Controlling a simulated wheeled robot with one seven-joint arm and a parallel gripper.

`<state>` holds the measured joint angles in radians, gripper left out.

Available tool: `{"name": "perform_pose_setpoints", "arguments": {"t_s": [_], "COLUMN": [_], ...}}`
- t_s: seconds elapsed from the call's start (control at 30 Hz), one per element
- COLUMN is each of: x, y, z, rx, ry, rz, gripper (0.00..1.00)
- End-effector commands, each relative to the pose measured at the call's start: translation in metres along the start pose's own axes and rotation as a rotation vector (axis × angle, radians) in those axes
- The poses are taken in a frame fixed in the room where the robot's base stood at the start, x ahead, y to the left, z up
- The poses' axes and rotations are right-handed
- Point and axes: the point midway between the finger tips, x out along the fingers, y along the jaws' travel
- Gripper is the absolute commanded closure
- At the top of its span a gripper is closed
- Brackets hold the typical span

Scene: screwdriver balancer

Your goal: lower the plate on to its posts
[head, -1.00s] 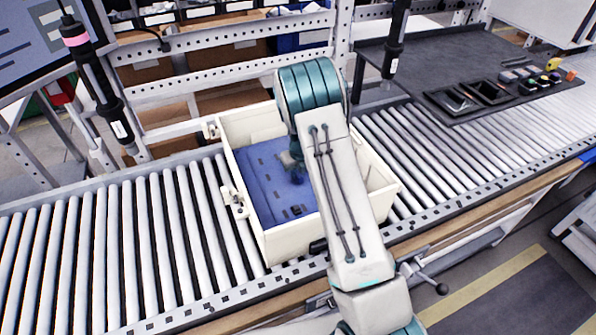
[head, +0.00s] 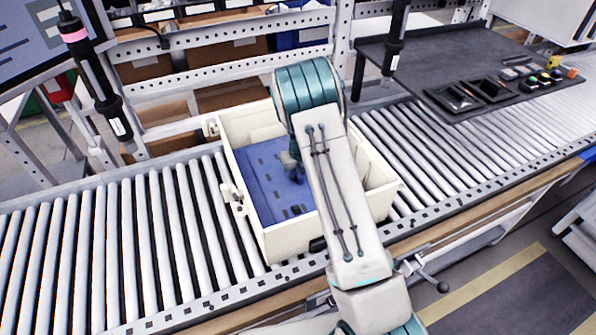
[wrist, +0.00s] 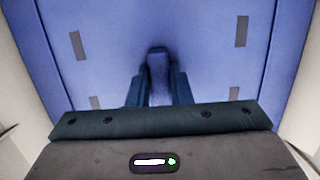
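The blue plate (head: 272,182), with several dark slots, is inside a cream box (head: 252,238) on the roller conveyor. It also fills much of the wrist view (wrist: 205,50). My gripper (wrist: 159,95) is over the plate, its two dark fingers on either side of the plate's upright blue knob (wrist: 158,72), seemingly touching it. In the head view my arm covers the right part of the plate and much of the gripper. The posts are hidden, so I cannot tell whether the plate touches them.
The box walls stand close around the plate and wrist. Rollers (head: 130,250) lie clear to the left and right. A dark hanging tool (head: 100,85) is at left, another (head: 394,45) behind the arm. A dark shelf (head: 430,65) holds trays at right.

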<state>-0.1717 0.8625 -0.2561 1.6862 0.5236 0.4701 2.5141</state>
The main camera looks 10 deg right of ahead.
Motion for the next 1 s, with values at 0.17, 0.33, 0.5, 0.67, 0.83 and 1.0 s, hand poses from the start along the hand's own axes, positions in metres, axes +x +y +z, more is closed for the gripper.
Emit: {"name": "perform_pose_setpoints", "arguments": {"t_s": [0.17,0.33,0.5,0.67,0.83,1.0], "x": [-0.002,-0.001,-0.009,-0.034,-0.072,-0.107], "y": [0.000,0.000,0.000,0.001,0.001,0.001], "z": [0.003,0.001,0.001,0.002,0.003,0.002], "rx": [0.000,0.000,-0.001,-0.001,-0.003,-0.001], "ry": [-0.006,-0.002,-0.003,-0.007,-0.008,-0.008], "rz": [-0.001,0.000,-0.001,-0.001,-0.002,-0.001], "gripper": [0.56,0.56,0.56,0.56,0.56,0.56]}}
